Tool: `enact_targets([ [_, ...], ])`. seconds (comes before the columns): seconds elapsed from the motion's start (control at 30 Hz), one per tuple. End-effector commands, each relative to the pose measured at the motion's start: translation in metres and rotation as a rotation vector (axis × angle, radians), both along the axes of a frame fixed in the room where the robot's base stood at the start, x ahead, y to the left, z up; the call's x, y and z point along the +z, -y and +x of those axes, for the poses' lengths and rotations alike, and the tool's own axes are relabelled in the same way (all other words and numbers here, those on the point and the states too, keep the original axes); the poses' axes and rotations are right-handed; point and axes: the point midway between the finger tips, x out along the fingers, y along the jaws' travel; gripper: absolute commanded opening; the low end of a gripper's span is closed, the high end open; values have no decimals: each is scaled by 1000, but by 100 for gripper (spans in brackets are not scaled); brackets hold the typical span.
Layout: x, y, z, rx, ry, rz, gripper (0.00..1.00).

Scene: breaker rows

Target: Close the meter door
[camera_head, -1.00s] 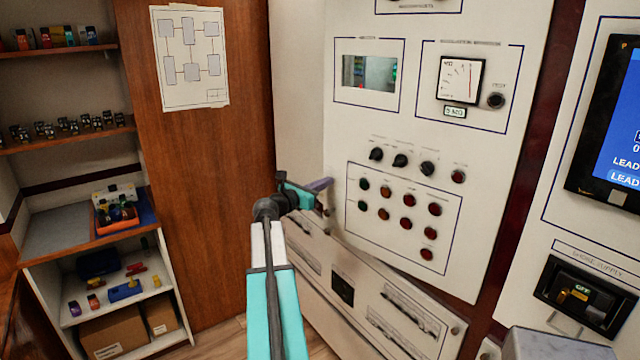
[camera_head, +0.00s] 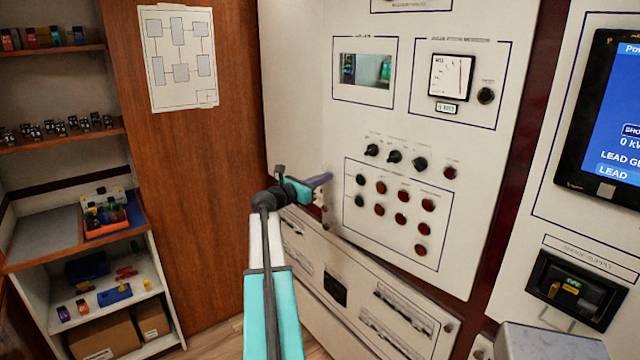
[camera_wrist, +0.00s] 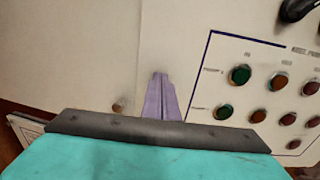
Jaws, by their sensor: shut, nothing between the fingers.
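The meter door (camera_head: 330,135) is a tall cream panel with a small window (camera_head: 364,70), a dial meter (camera_head: 451,75), black knobs and rows of green, amber and red lamps. My gripper (camera_head: 320,181) is shut and empty, its purple fingers at the door's lower left part, left of the lamps. In the wrist view the purple fingers (camera_wrist: 160,97) lie between a faint vertical seam and the lamp frame. I cannot tell if they touch the door. The door's left edge is faint, and whether it sits flush is unclear.
A cream lower panel (camera_head: 350,285) with slots runs below the door. At right are a blue screen (camera_head: 612,120) and a shore supply unit (camera_head: 576,290). Shelves (camera_head: 60,130) with small parts stand at left, beside a wooden wall (camera_head: 185,180) with a diagram.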

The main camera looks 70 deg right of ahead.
Motion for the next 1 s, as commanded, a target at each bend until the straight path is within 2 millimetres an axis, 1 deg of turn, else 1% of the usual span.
enact_targets([
  [0.03, -1, 7, -1, -10, 0, 0, 0],
  [0.6, -1, 55, -23, -111, 0, 0, 0],
  [0.9, 0, 79, -36, -161, 0, -1, 0],
  [1.0, 1, 83, -40, -172, -1, -2, 0],
])
